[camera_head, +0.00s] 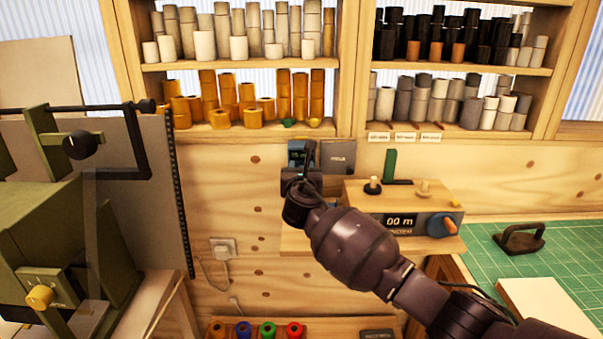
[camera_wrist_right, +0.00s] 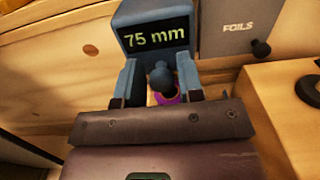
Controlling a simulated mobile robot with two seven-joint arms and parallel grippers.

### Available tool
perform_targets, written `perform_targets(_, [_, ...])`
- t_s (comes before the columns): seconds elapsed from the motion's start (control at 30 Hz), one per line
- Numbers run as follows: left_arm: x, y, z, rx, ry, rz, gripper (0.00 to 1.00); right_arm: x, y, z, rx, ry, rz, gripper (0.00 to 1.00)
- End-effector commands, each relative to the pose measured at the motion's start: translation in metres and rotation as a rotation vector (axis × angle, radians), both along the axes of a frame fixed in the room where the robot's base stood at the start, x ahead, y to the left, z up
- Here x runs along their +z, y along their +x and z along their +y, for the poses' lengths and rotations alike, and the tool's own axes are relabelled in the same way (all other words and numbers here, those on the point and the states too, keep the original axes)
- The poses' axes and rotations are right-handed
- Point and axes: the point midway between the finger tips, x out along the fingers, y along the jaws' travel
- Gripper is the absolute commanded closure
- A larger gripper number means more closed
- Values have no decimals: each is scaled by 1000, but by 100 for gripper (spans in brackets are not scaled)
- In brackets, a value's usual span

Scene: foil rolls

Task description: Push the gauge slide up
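The gauge (camera_head: 296,151) is a blue-grey unit on the wooden wall, partly hidden behind my right gripper (camera_head: 300,178) in the head view. In the right wrist view, the gauge (camera_wrist_right: 155,17) shows "75 mm" on its dark display. A dark round-topped knob (camera_wrist_right: 161,76), which looks like the slide's handle, stands below the display. A purple ring-like part (camera_wrist_right: 172,97) shows beneath it. My right gripper's two fingers stand on either side of the knob, with visible gaps; the gripper is open. My left gripper is not in view.
A grey "FOILS" box (camera_wrist_right: 240,28) is right of the gauge. A wooden-sided unit with a "00 m" display (camera_head: 400,222) stands on a ledge to the right. A green machine (camera_head: 50,220) fills the left. Shelves of rolls (camera_head: 240,60) are above.

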Motion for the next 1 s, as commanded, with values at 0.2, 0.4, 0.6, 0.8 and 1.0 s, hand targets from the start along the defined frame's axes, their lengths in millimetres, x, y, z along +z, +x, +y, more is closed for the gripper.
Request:
perform_targets(0.2, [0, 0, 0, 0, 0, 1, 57, -3, 0, 0, 0, -1, 5, 49])
perform_targets(0.4, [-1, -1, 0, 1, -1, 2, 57, -4, -2, 0, -1, -1, 7, 49])
perform_targets(0.6, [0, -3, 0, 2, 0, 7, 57, -5, -15, 0, 1, -1, 7, 49])
perform_targets(0.8, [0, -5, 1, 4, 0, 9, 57, -4, -42, 0, 1, 0, 6, 49])
perform_targets(1.0, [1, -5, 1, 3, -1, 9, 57, -4, -72, 0, 2, 0, 5, 49])
